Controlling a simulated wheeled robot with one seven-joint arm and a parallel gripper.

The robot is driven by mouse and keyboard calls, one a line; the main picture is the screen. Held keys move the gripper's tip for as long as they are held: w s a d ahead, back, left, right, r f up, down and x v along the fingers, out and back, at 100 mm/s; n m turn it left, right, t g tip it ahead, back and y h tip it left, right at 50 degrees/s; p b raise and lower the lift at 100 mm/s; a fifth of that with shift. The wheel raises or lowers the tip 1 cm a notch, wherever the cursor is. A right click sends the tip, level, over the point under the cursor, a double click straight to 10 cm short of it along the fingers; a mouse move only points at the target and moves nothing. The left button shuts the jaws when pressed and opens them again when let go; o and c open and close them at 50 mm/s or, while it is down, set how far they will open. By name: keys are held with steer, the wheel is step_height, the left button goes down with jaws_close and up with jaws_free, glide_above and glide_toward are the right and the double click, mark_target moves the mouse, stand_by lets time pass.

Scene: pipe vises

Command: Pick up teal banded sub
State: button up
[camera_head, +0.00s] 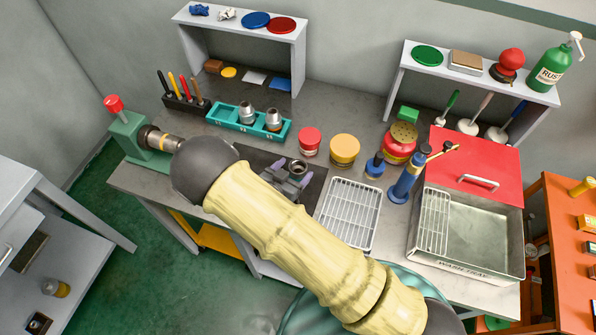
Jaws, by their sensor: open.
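The teal rack (222,117) stands on the back of the bench and holds two upright grey subs, a left one (246,111) and a right one (273,118). I cannot make out a teal band on either. Another sub (165,140) with a yellow band lies level in the green vise (137,135) at the left end. On a dark mat (316,188), a grey-purple clamp-like fixture (277,168) is partly covered by my arm, with a dark round-topped piece (298,168) at it.
A wire rack (350,212), red jar (311,140), yellow jar (344,150) and blue pump (407,182) stand right of centre. Shelves (240,24) rise behind. Pens in a holder (186,104) stand near the teal rack.

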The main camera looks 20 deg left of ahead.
mark_target(302, 163)
steer(key=shift+p+x, duration=0.4)
steer(key=shift+x, duration=1.15)
steer(key=c, duration=1.2)
steer(key=shift+r, duration=0.15)
steer(key=shift+c, duration=0.2)
step_height(302, 163, up, 10)
steer(key=b, duration=0.2)
steer(key=shift+f, duration=0.2)
